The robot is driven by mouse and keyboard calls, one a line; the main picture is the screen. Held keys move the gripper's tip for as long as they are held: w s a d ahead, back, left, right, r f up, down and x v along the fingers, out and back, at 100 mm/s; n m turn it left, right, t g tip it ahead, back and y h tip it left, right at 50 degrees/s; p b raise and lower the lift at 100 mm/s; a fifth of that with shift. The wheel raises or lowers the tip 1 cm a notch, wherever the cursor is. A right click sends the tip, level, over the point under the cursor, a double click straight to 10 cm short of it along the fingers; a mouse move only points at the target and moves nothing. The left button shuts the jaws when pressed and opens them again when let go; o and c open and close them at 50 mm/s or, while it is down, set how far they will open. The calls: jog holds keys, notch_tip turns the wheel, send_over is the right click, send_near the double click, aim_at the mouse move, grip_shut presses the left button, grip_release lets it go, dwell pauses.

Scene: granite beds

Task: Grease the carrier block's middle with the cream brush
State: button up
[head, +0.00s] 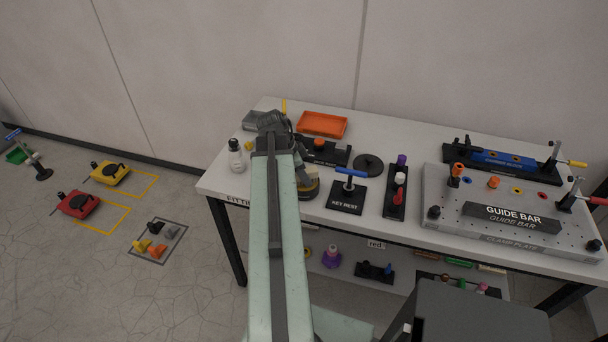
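A long blue block (503,159) with several small round spots on top sits in a dark holder at the back right of the bench; it looks like the carrier block, but the small label is not clearly readable. A dark rack (394,204) at mid bench holds upright pieces with purple, pale and red tops. The pale-topped piece (400,178) may be the cream brush; its bristles are hidden. My arm reaches over the bench's left part. My gripper (304,184) is at its far end, left of the rack and far from the blue block. Its fingers are mostly hidden.
A clamp plate (448,215) with a guide bar (512,217) and upright clamps fills the bench's right. A key rest (347,197) with a blue T-handle, a dark disc (368,165), an orange tray (322,124) and a white bottle (235,155) stand near my arm.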

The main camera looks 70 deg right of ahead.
jog(key=shift+r, duration=0.1)
jog(key=shift+r+p, duration=0.45)
jog(key=shift+p, duration=0.1)
grip_shut()
dwell(0.6)
notch_tip(320, 180, up, 7)
jog(key=p, duration=0.7)
jog(key=shift+r, duration=0.1)
